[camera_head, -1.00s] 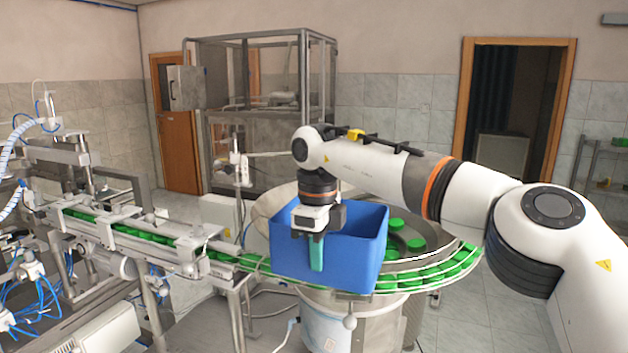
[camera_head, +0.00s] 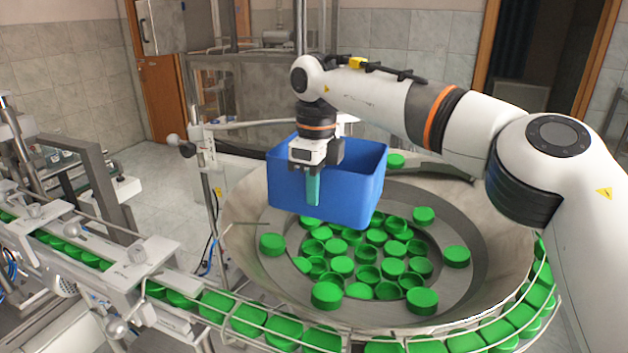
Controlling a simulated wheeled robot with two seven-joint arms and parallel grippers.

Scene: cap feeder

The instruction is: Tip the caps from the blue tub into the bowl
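My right gripper (camera_head: 313,190) has one green finger down the outside of the near wall of the blue tub (camera_head: 350,195). It is shut on that wall and holds the tub above the back-left part of the bowl (camera_head: 245,205). The tub looks roughly upright, and its floor is hidden, so I cannot tell whether caps are inside. Several green caps (camera_head: 326,296) lie in the middle of the bowl, some face up and some face down. My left gripper is not in view.
A railed conveyor track (camera_head: 215,300) filled with green caps runs from the left and curves round the bowl's front and right. A metal post (camera_head: 205,175) stands left of the bowl. A glazed machine frame (camera_head: 235,90) stands behind.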

